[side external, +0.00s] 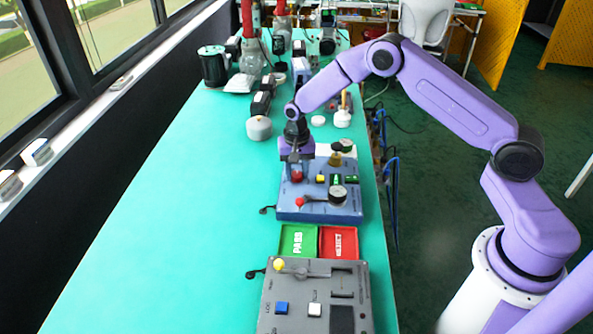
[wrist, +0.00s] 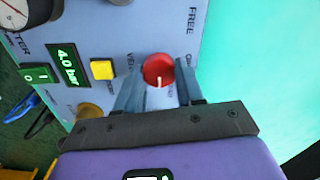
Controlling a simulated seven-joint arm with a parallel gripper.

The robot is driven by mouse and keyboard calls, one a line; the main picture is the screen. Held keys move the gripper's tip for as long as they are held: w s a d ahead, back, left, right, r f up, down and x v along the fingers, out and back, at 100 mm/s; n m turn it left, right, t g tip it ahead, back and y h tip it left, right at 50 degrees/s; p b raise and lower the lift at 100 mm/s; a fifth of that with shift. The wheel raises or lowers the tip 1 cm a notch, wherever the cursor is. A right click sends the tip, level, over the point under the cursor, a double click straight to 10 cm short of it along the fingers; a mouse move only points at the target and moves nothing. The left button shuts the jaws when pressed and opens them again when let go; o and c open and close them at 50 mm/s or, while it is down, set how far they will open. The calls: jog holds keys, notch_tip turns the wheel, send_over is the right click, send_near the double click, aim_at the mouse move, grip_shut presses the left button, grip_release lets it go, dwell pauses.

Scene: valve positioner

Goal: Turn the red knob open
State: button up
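The red knob (wrist: 158,69) is round, with a white pointer mark that points down toward my gripper in the wrist view. It sits on the blue-grey valve positioner box (side external: 319,208), and it also shows in the side view (side external: 297,176) just below my fingers. My gripper (wrist: 160,88) is open, with one finger on the left and one on the right of the knob. Whether either finger touches the knob cannot be told. Printed labels around the knob are partly hidden by the fingers.
A yellow button (wrist: 103,69), a green 4.0 bar display (wrist: 67,64) and a gauge (side external: 338,195) share the box. A red-tipped lever (side external: 300,202) is near its front. Green PASS (side external: 298,241) and red REJECT (side external: 338,242) trays and a grey panel lie nearer. The left table is clear.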

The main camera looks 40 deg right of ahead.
jog(key=n, duration=0.4)
jog(key=shift+a+n, duration=0.1)
jog(key=shift+n, duration=0.3)
jog(key=n, duration=0.4)
jog(key=shift+w, duration=0.1)
jog(key=n, duration=0.5)
jog(key=shift+a, duration=0.1)
jog(key=n, duration=0.4)
dwell(0.4)
jog(key=o, duration=1)
jog(key=shift+o, duration=0.2)
